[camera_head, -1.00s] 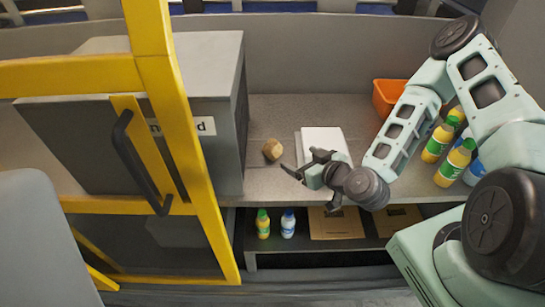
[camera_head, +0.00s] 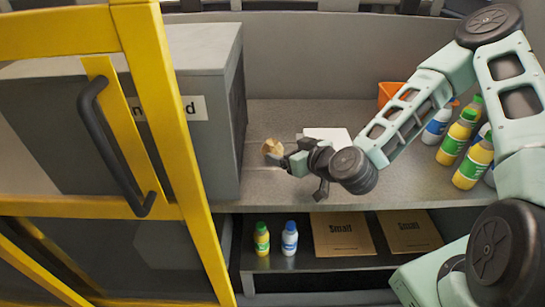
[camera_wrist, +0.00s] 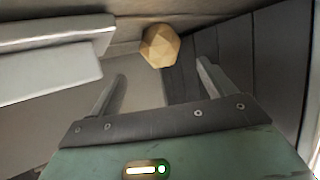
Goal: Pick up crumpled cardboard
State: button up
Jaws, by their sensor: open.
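The crumpled cardboard (camera_head: 272,147) is a small tan faceted ball on the grey shelf, just right of the grey cabinet. In the wrist view the ball (camera_wrist: 160,46) sits beyond the fingertips, roughly centred between them. My gripper (camera_head: 277,161) is close in front of the ball in the head view and partly overlaps its lower edge. In the wrist view my gripper (camera_wrist: 160,72) has its two fingers spread apart with nothing between them. I cannot tell if a finger touches the ball.
A grey cabinet (camera_head: 209,60) stands left of the ball, behind a yellow-framed door (camera_head: 165,110). A white box (camera_head: 328,134) lies right of the ball. Several bottles (camera_head: 455,138) and an orange bin (camera_head: 390,92) stand at the right. Flat cartons (camera_head: 342,235) and two bottles (camera_head: 262,240) are below.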

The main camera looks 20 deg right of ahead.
aim_at(278, 147)
jog(key=shift+w+a+f+p, duration=0.1)
jog(key=shift+w+a+p, duration=0.1)
jog(key=shift+w+p, duration=0.3)
jog(key=shift+p+x, duration=0.4)
jog(key=shift+x, duration=1.65)
jog(key=shift+a, duration=0.1)
jog(key=c, duration=1)
